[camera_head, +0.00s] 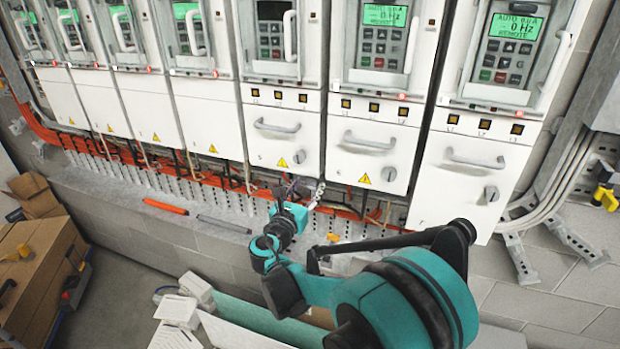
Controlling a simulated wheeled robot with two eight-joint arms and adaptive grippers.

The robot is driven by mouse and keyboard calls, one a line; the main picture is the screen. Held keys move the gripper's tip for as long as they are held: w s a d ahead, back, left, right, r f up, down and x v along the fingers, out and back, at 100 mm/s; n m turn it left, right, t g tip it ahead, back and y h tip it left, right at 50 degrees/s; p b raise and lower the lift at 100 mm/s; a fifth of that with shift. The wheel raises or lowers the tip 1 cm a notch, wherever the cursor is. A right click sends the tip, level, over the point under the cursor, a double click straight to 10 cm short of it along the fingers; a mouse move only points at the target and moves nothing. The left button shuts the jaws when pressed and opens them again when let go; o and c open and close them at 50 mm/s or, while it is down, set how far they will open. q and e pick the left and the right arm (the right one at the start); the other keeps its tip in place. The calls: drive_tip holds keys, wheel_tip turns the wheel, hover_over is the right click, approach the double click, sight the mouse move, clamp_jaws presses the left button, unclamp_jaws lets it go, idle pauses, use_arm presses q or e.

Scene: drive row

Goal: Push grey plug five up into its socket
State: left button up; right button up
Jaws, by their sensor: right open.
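My right gripper (291,191) is open just below the fifth white drive cabinet (282,135) from the left, its fingers pointing up toward the cabinet's underside. A small grey piece (318,194), which may be grey plug five, hangs just right of the fingers. It is too small to tell whether it touches them. The socket under the cabinet is hidden by the cabinet's front and my gripper. My left gripper is not in view.
Orange cables (345,212) and a perforated metal strip (235,201) run below the cabinets. An orange-handled tool (166,206) and a grey rod (223,224) lie on the ledge. Cardboard boxes (40,262) stand at lower left. Cabinet handles (276,126) stick out above my gripper.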

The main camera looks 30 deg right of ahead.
sight(311, 181)
drive_tip(key=shift+x, duration=2.2)
clamp_jaws()
drive_tip(key=shift+r+p, duration=0.7)
drive_tip(key=shift+r, duration=0.65)
drive_tip(key=shift+f, duration=0.1)
unclamp_jaws()
drive_tip(key=shift+a, duration=0.1)
